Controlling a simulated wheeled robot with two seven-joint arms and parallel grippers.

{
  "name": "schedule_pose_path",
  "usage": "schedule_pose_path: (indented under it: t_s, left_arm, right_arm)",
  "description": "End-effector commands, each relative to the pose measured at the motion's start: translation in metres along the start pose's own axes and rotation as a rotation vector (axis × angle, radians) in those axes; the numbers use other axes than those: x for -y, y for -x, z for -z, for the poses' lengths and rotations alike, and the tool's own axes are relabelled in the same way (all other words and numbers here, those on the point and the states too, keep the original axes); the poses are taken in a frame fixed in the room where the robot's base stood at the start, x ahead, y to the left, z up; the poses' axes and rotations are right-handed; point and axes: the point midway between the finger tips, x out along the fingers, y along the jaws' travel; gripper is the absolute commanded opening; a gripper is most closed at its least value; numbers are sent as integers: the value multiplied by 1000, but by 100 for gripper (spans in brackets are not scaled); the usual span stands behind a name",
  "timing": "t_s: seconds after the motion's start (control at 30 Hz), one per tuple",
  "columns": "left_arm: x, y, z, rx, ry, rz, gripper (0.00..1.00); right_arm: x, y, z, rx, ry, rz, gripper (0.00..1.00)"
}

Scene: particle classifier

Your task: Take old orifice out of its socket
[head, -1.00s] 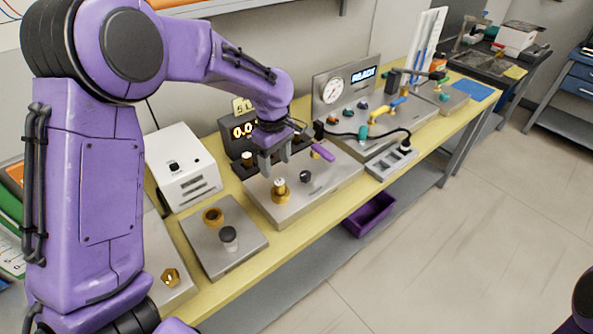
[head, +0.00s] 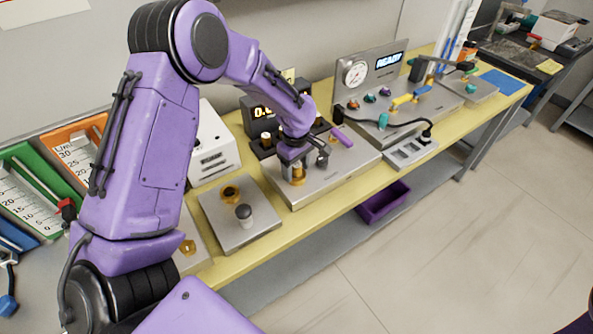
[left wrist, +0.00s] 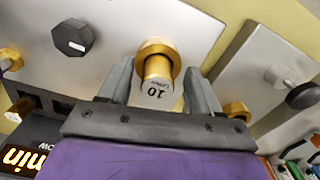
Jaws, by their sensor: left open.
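The old orifice is a brass plug with a silvery end marked 10. In the left wrist view the orifice (left wrist: 158,90) sits in its brass socket (left wrist: 157,47) on a grey metal panel. It also shows low under my gripper in the head view (head: 298,175). My left gripper (left wrist: 159,68) is open, with one finger on each side of the orifice and a visible gap at both sides. In the head view the left gripper (head: 296,162) is down over the panel and partly hides the orifice. My right gripper is not in view.
A dark knob (left wrist: 73,37) and a purple-handled lever (head: 342,137) are on the same panel. A plate with a brass ring and a dark-topped plug (head: 243,213) lies left of it. A white box (head: 213,150) and a display (head: 264,112) stand behind.

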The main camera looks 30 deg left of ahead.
Motion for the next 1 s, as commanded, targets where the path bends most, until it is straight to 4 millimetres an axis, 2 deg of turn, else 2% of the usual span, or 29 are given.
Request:
schedule_pose_path:
  t_s: [0.03, 0.2, 0.23, 0.53, 0.67, 0.8, 0.87, 1.0]
  left_arm:
    - [0, 0, 0, 0, 0, 0, 60]
    - [0, 0, 0, 0, 1, 0, 5]
    - [0, 0, 0, 0, 1, 0, 0]
    - [0, 1, 0, 0, 1, 0, 0]
    - [0, 11, 0, -1, 1, -2, 0]
    - [2, 37, -3, -1, -1, -4, 0]
    - [12, 52, -11, -3, -1, -5, 0]
    - [40, 95, -33, -4, -1, -7, 0]
  right_arm:
    - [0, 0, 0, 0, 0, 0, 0]
    - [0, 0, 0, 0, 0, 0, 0]
    - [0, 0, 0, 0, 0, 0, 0]
    - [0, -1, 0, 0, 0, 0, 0]
    - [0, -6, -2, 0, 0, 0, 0]
    - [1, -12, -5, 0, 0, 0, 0]
    - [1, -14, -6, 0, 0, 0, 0]
    - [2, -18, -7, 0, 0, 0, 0]
